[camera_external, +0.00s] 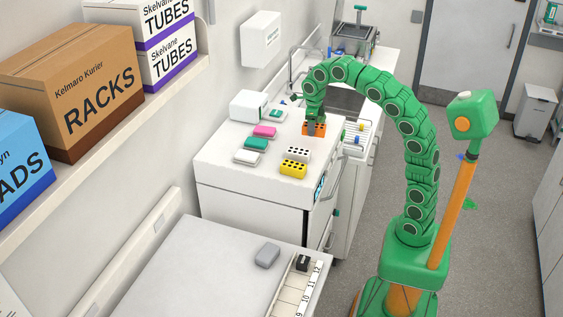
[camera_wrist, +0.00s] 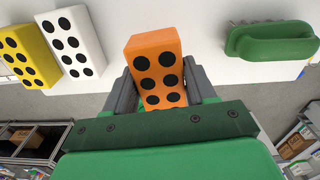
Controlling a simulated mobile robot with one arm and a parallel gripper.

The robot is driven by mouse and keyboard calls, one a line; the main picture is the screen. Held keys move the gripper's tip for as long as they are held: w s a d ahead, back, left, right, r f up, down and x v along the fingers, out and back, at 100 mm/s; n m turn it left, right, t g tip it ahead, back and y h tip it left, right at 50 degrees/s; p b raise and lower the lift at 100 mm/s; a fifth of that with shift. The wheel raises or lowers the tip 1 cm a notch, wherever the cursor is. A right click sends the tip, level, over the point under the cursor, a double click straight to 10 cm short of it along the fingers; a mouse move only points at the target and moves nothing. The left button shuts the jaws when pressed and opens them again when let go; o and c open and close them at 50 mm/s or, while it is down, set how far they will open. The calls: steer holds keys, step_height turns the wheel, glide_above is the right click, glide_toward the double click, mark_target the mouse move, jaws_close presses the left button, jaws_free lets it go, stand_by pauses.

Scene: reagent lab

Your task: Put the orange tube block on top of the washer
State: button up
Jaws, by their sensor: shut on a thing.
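The orange tube block (camera_external: 319,130) with black round holes is in my gripper (camera_external: 314,119), at the far right corner of the white machine's top. The wrist view shows the orange block (camera_wrist: 156,65) between the two grey fingers of my gripper (camera_wrist: 158,90), which are shut on its sides. I cannot tell whether the block touches the top. The white machine (camera_external: 250,190), which looks like the washer, has a small panel on its front right side.
A white block (camera_external: 295,154) and a yellow block (camera_external: 293,169) stand at the top's front right. Pink (camera_external: 264,131), green (camera_external: 256,144) and white (camera_external: 246,157) items lie to the left. A white box (camera_external: 249,105) stands behind. A sink (camera_external: 345,101) lies beyond.

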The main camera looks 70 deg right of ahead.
mark_target(308, 143)
steer(key=shift+w+d+f, duration=0.1)
steer(key=shift+w+f, duration=0.6)
steer(key=shift+f, duration=0.2)
steer(key=shift+w+f, duration=0.15)
steer(key=shift+f, duration=0.75)
steer(key=shift+w+f, duration=0.1)
steer(key=shift+f, duration=0.8)
steer(key=shift+f, duration=0.15)
steer(key=o, duration=1.3)
steer(key=shift+c, duration=0.2)
steer(key=shift+r, duration=6.2)
